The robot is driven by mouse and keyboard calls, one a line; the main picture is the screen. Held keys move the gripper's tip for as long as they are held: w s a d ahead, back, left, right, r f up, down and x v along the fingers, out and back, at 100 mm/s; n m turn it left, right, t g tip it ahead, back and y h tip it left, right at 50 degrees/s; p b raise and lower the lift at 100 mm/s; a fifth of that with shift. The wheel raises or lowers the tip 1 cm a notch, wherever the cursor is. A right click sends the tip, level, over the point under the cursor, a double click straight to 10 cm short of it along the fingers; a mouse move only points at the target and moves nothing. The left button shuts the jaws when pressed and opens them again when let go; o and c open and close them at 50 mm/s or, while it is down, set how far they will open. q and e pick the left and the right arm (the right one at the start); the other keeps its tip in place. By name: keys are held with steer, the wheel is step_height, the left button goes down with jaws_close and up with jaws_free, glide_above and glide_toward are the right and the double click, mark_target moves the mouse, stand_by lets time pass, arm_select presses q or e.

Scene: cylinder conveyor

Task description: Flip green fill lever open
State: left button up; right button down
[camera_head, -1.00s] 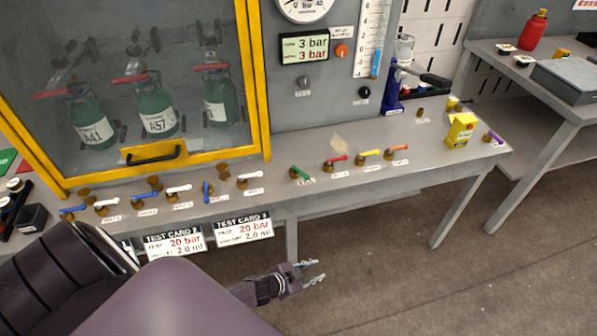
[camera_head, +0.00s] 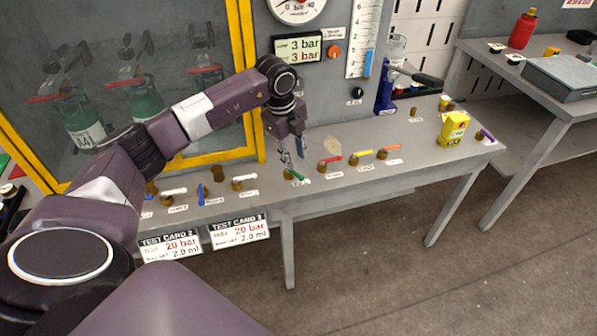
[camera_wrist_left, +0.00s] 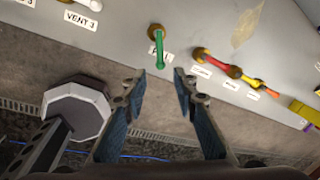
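The green fill lever (camera_head: 294,175) sits on a brass valve at the front of the grey bench. In the left wrist view the green lever (camera_wrist_left: 159,48) points toward the bench's front edge, straight ahead of the fingers. My left gripper (camera_head: 291,158) is just above and behind the lever in the head view. In the left wrist view my left gripper (camera_wrist_left: 160,73) has its two fingers apart, with the lever's tip near the gap between the fingertips. Nothing is held. I cannot tell whether a finger touches the lever. My right gripper is not in view.
To the right stand a red lever (camera_head: 331,160), a yellow lever (camera_head: 362,153) and an orange lever (camera_head: 390,148). To the left is a white lever (camera_head: 244,178). A yellow box (camera_head: 453,129) stands at the right. The yellow-framed glass cabinet (camera_head: 247,70) is behind my arm.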

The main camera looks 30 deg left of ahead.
mark_target(300, 176)
arm_select(q)
steer(key=f+b, duration=0.2)
steer(key=w+f+b, duration=0.1)
steer(key=f+b, duration=0.1)
steer(key=f, duration=0.1)
steer(key=f+b, duration=0.2)
steer(key=shift+w+d+f, duration=0.25)
steer(key=shift+f, duration=0.15)
steer(key=shift+r, duration=0.1)
jaws_close()
